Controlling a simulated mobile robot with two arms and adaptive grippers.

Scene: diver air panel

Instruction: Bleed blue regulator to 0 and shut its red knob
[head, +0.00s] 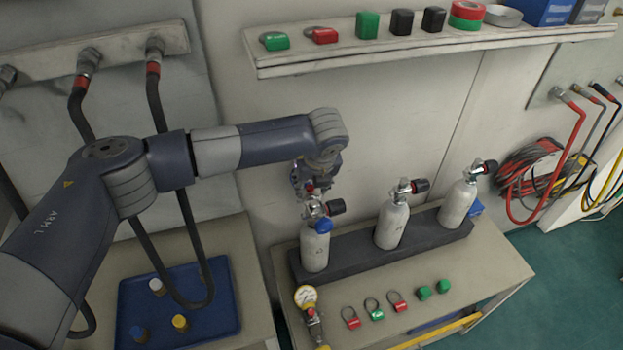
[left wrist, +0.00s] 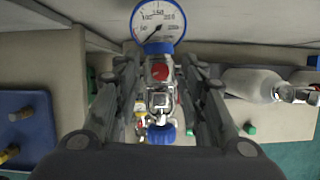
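The blue regulator (head: 323,226) sits on the leftmost white cylinder (head: 315,252); its blue knob also shows low in the left wrist view (left wrist: 161,134). There, a blue-rimmed gauge (left wrist: 158,20) has its dark needle pointing to the lower left, near the low end of the scale. A red knob (left wrist: 160,73) lies between gauge and blue knob. My left gripper (head: 312,190) is above this cylinder's valve, partly hidden by my wrist. Its fingers (left wrist: 160,88) stand on both sides of the regulator, apparently with gaps; I see no clear contact. My right gripper is not in view.
Two more cylinders (head: 391,226) (head: 458,204) stand to the right in the dark rack (head: 350,250). A yellow gauge (head: 305,297) and several red and green tags lie in front. A blue tray (head: 220,320) is at the left, a shelf (head: 400,50) above.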

